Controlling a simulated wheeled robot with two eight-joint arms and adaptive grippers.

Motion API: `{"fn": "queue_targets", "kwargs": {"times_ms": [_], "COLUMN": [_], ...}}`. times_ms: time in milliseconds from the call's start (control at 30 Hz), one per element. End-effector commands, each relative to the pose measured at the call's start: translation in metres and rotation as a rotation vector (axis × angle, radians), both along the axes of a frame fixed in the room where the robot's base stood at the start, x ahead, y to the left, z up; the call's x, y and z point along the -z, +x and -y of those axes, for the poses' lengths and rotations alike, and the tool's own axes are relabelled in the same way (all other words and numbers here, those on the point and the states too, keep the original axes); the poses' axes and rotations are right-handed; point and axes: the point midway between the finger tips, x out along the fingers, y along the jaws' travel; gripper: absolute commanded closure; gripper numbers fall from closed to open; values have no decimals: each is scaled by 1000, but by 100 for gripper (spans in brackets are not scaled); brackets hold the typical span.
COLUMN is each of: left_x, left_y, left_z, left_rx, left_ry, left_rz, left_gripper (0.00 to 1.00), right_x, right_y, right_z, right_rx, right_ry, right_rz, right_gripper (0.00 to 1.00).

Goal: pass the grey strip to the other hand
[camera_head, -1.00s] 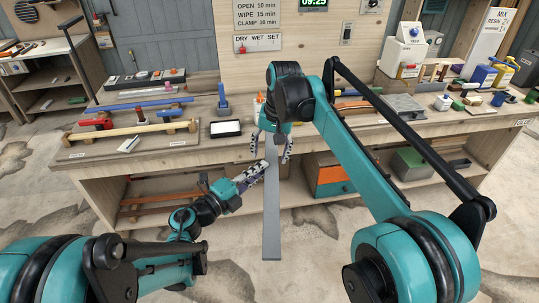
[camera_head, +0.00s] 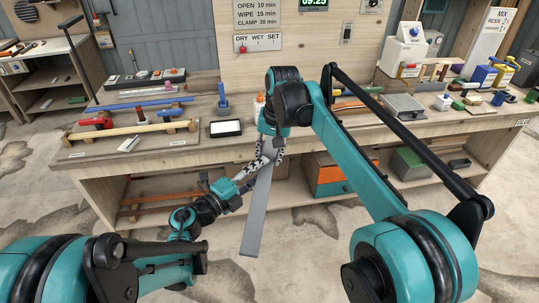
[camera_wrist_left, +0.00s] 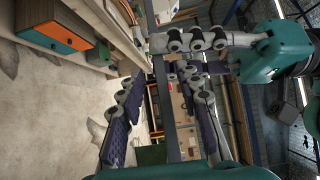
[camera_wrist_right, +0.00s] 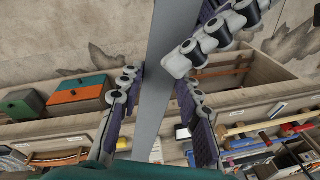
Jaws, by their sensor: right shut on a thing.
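The grey strip (camera_head: 257,215) is long and flat and hangs below my right gripper (camera_head: 270,152), its lower end tilted left and toward me. My right gripper is shut on the strip near its upper end. In the right wrist view the strip (camera_wrist_right: 165,60) runs between the right fingers. My left gripper (camera_head: 250,178) is at the strip just below the right one. In the left wrist view the strip (camera_wrist_left: 168,110) passes between the left fingers, which stand apart with gaps on both sides. The strip's top is hidden by the right gripper in the head view.
The wooden workbench (camera_head: 185,158) lies just behind the grippers, with a white-topped tray (camera_head: 226,128) and a wooden rod (camera_head: 130,131) on it. The floor in front is clear.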

Motion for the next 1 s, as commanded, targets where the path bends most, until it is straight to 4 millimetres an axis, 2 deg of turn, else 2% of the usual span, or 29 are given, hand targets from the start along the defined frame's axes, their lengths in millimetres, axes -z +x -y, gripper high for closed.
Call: {"fn": "queue_targets", "kwargs": {"times_ms": [267,700,867,1000], "left_x": [0,0,0,-8], "left_y": [-6,-74,-88,-88], "left_z": [-7,-64,-75,-80], "left_rx": [-5,-7,-4,-27], "left_ry": [0,0,0,-25], "left_rz": [0,0,0,11], "left_gripper": [66,66,66,66], "right_x": [0,0,0,0], "right_y": [0,0,0,0], "right_z": [1,2,2,2], "right_rx": [1,1,1,1], "right_ry": [-2,-2,-2,-2], "right_rz": [0,1,1,1], "right_gripper": [100,100,100,100]}}
